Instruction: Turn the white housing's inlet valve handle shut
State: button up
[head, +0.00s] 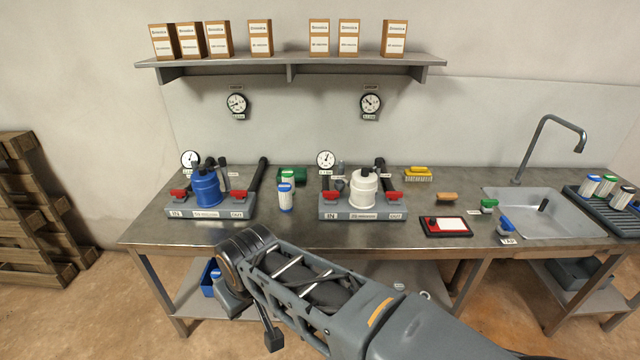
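The white housing (364,188) stands upright on a grey base (362,215) near the middle of the bench. Its base carries an IN label at the left and an OUT label at the right. A red valve handle (337,196) sits on the left, IN side; its exact angle to the pipe is too small to tell. Another red handle (391,196) sits on the OUT side. My arm crosses the foreground, below and in front of the bench. A dark part below it may be a finger of my gripper (273,338); the rest is hidden. It is well apart from the housing.
A blue housing (205,188) with its own red handles stands at left. A blue-and-white bottle (286,198) stands between the two bases. A red-framed panel (446,227), a blue-handled item (506,226) and a sink (545,222) lie right. The front bench strip before the white housing is clear.

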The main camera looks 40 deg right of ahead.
aim_at(330, 195)
jog(key=z, duration=0.65)
jog(key=i, duration=1.1)
jog(key=z, duration=0.85)
